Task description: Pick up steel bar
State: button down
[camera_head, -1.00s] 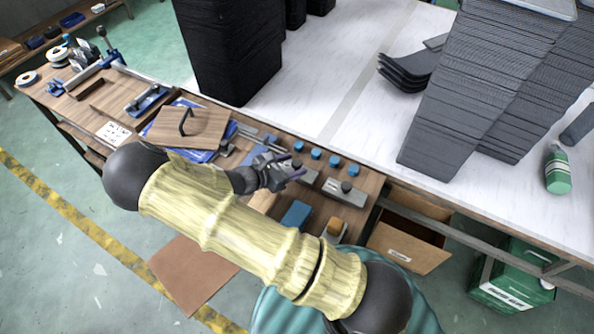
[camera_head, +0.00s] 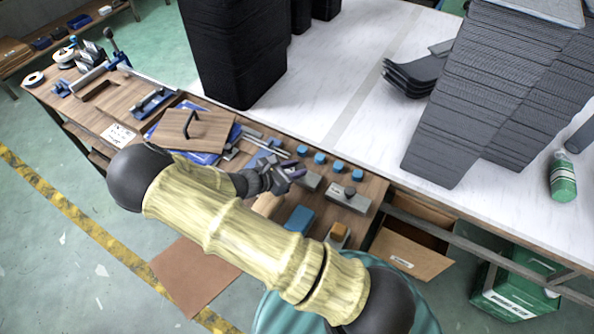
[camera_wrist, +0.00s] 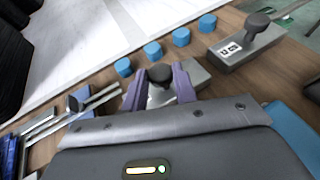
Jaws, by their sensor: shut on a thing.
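A grey steel bar with a round black knob (camera_wrist: 160,73) lies at my gripper in the wrist view. Its grey body (camera_wrist: 194,70) shows beside and behind the purple fingers. My gripper (camera_wrist: 161,80) is shut on this bar, with one finger on each side of the knob. The exact contact and the bar's underside are hidden. In the head view the bar (camera_head: 311,181) shows just right of my gripper (camera_head: 295,170). I cannot tell whether it is raised off the wooden bench.
A similar knobbed steel block (camera_head: 346,198) with a label lies to the right. Several blue round pieces (camera_head: 319,158) line the bench's back edge. A blue block (camera_head: 299,220) lies in front. A wooden board with a handle (camera_head: 197,137) lies left. Dark stacks stand behind.

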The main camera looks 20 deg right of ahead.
notch_tip(320, 180, up, 10)
dwell(0.5)
dwell(0.5)
